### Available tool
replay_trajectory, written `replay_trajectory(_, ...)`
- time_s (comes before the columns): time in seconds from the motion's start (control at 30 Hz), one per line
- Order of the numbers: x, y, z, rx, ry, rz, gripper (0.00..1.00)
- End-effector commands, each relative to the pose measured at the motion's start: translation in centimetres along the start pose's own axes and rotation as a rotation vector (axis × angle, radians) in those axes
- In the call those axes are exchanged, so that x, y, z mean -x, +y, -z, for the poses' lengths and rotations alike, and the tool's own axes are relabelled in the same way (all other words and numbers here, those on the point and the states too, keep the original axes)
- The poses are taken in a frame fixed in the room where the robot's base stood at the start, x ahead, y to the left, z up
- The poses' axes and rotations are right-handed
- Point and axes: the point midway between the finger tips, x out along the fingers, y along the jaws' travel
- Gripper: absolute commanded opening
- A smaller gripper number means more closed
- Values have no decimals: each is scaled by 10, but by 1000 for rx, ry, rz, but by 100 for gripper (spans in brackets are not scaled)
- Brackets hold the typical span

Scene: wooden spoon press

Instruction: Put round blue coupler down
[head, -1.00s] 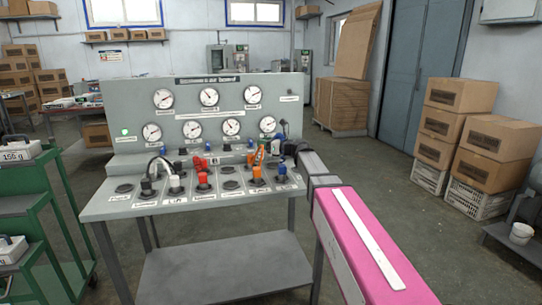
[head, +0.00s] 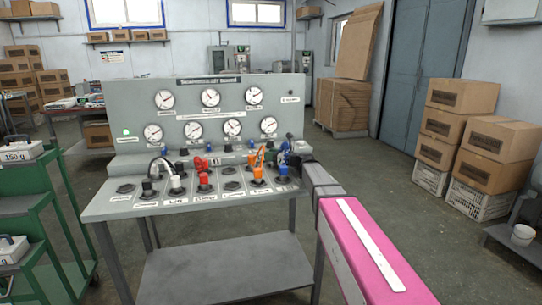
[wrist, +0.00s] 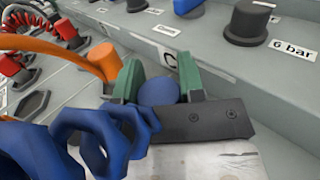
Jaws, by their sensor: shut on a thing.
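The round blue coupler (wrist: 158,92) sits between the green fingertips of my gripper (wrist: 158,80) in the wrist view. My gripper is shut on it. A thick coiled blue hose (wrist: 95,140) loops across the lower left of that view. The coupler's underside is hidden, so I cannot tell whether it touches the panel. In the head view, my gripper is at the right end of the grey bench (head: 118,211), where small details are hard to tell.
An orange coupler (wrist: 104,60) stands close left of my gripper, with red ones (wrist: 14,68) beyond. A raised ledge with a black knob (wrist: 250,22) and a "6 bar" label lies to the right. Gauges (head: 211,97) line the upright board. A green cart (head: 30,205) stands at left.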

Motion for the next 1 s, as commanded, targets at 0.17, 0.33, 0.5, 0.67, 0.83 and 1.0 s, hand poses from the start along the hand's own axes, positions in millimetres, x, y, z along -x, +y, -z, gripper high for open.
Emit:
replay_trajectory(0.17,0,0,3,0,0,0,49)
replay_trajectory(0.33,0,0,2,0,0,0,62)
replay_trajectory(0.5,0,0,2,0,0,0,62)
replay_trajectory(0.67,11,1,0,0,0,1,62)
replay_trajectory(0.83,43,2,0,0,0,3,62)
replay_trajectory(1.0,78,2,0,0,0,2,62)
